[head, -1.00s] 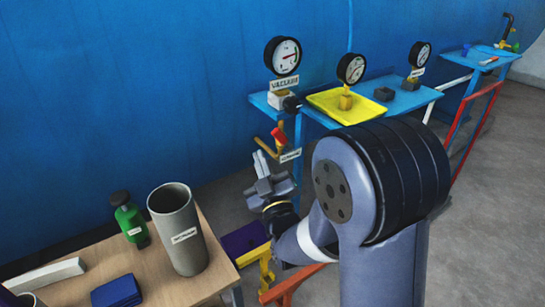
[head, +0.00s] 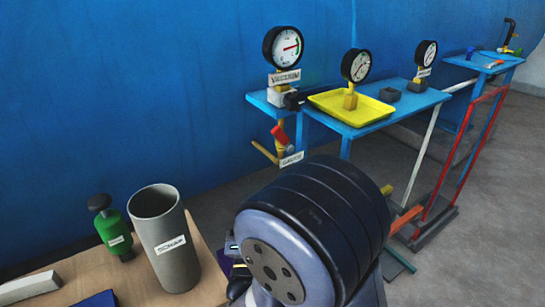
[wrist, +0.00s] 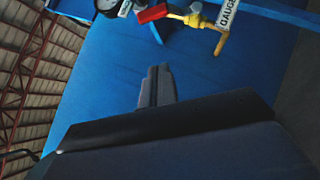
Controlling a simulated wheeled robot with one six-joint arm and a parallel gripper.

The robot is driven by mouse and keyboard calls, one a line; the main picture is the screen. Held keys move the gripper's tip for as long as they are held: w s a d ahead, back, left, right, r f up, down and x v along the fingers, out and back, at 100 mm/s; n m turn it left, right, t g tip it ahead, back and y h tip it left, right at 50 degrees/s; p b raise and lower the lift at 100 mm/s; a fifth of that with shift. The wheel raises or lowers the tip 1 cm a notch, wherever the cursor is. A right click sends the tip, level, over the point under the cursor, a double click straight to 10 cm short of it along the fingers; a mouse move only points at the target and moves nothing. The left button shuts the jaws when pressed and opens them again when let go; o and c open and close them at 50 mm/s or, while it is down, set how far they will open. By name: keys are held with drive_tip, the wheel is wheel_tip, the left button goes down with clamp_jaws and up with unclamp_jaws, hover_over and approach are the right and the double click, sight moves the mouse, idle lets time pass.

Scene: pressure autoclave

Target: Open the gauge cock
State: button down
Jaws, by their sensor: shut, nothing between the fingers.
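The gauge cock has a red handle (head: 279,134) on a brass pipe, below the blue shelf near the wall. A white "GAUGE" label (head: 291,159) is beside it. In the wrist view the red handle (wrist: 153,13) is at the top edge, with yellow pipework and the label (wrist: 227,14) to its right. My gripper (wrist: 157,72) shows there with its fingers together and empty, below the handle in the picture and apart from it. In the head view my arm hides most of the gripper.
The blue shelf (head: 375,122) bears a yellow tray (head: 335,108) and several gauges, including the vacuum gauge (head: 285,47). Blue wall stands behind.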

approach(284, 141)
drive_tip(key=w+a+r, duration=0.2)
drive_tip(key=w+a, duration=0.1)
drive_tip(key=w, duration=0.2)
drive_tip(key=shift+w+d+r, duration=0.45)
drive_tip(key=shift+d, duration=0.1)
drive_tip(key=shift+r, duration=0.1)
